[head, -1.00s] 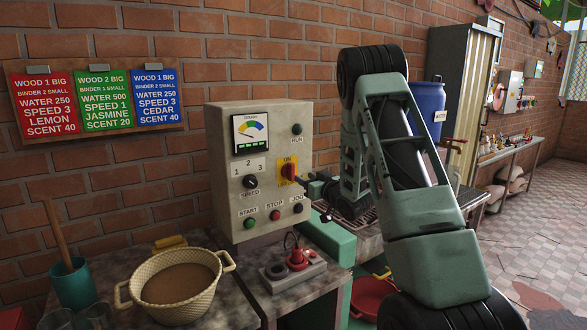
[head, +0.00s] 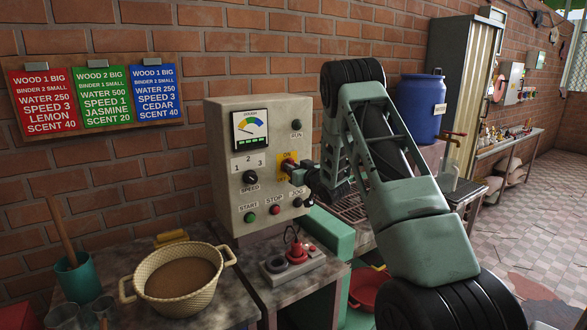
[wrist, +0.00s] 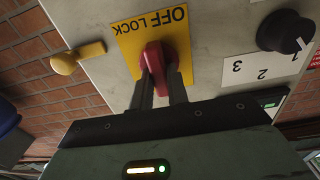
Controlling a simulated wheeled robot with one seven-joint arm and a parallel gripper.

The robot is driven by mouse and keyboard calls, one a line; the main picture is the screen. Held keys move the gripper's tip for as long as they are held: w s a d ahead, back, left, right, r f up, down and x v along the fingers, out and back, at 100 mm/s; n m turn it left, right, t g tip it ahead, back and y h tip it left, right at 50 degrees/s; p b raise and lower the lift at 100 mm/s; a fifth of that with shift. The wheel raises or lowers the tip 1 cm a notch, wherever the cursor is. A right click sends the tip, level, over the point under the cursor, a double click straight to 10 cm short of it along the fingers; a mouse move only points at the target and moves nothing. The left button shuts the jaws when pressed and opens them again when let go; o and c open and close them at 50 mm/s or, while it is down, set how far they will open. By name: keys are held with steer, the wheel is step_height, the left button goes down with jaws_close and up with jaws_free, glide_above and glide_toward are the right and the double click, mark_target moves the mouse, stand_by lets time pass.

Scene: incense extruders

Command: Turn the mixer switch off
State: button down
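The mixer switch is a red handle (wrist: 153,58) on a yellow plate (wrist: 185,20) on the front of the beige control box (head: 222,130). In the wrist view the plate reads OFF LOCK, upside down. In the head view, ON shows at the plate's top (head: 288,157). My gripper (wrist: 161,82) is at the switch, one dark finger on each side of the handle, close together and seemingly shut on it. In the head view my gripper (head: 292,170) reaches the box from the right and hides most of the handle.
The box also carries a speed knob (head: 250,177), a green start button (head: 250,217), a red stop button (head: 275,210) and a lit gauge (head: 250,130).

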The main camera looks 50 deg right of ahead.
steer(key=shift+f+n+b, duration=0.15)
steer(key=shift+n+b, duration=0.25)
steer(key=shift+b, duration=0.35)
steer(key=shift+a+f+n+b, duration=0.1)
steer(key=shift+n+b, duration=2.75)
steer(key=shift+b, duration=1.45)
steer(key=shift+a+f+n+b, duration=0.1)
steer(key=shift+a+n+b, duration=0.05)
steer(key=shift+n+b, duration=3.45)
steer(key=shift+a+f+n+b, duration=0.1)
steer(key=shift+n+b, duration=2.05)
steer(key=shift+b, duration=2.85)
steer(key=shift+r, duration=0.1)
steer(key=c, duration=1.4)
jaws_free()
steer(key=shift+w, duration=0.1)
steer(key=shift+o, duration=0.2)
